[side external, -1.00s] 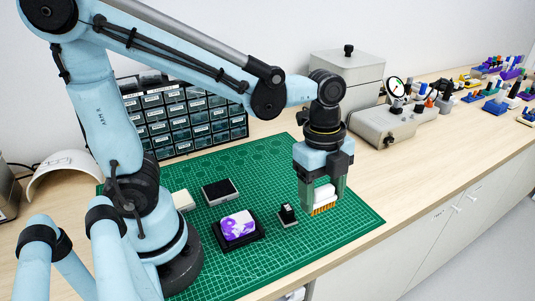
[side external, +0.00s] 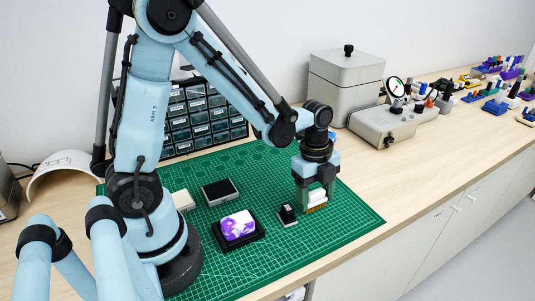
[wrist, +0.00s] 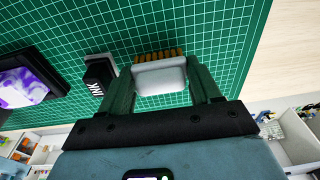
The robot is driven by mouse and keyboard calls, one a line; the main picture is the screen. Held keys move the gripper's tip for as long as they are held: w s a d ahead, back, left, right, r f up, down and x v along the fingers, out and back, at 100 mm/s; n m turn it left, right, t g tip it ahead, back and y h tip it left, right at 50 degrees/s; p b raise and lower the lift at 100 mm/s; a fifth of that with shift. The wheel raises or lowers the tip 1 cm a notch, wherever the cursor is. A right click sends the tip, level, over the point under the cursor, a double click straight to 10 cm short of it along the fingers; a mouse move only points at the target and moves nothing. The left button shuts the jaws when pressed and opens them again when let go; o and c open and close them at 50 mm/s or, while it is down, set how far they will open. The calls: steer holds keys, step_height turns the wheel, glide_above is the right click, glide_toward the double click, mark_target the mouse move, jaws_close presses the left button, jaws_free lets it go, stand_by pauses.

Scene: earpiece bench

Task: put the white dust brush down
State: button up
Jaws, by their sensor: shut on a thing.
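The white dust brush (side external: 317,197) has a white block handle and brown bristles pointing down. In the wrist view the brush (wrist: 161,76) sits between the two green fingers, bristles toward the mat. My gripper (side external: 315,192) is shut on it, low over the right part of the green cutting mat (side external: 345,215). I cannot tell whether the bristles touch the mat.
Left of the brush stands a small black ink block (side external: 288,214), labelled INK in the wrist view (wrist: 98,75). Further left is a black tray (side external: 258,235) with a purple and white block (side external: 237,225). A black-topped pad (side external: 219,190) lies behind. Mat to the right is clear.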

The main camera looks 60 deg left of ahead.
steer(key=shift+f, duration=0.25)
steer(key=o, duration=1.3)
steer(key=shift+o, duration=0.2)
step_height(320, 180, up, 12)
steer(key=a, duration=0.1)
steer(key=s+n+t, duration=0.2)
steer(key=n, duration=0.4)
steer(key=s+n+t+y, duration=0.1)
steer(key=n+t, duration=0.1)
steer(key=n, duration=0.4)
steer(key=s+r+n+t, duration=0.1)
steer(key=s+n+t, duration=0.1)
steer(key=n, duration=0.4)
steer(key=shift+s+a+t, duration=0.25)
steer(key=shift+s+t, duration=0.05)
steer(key=shift+t, duration=0.2)
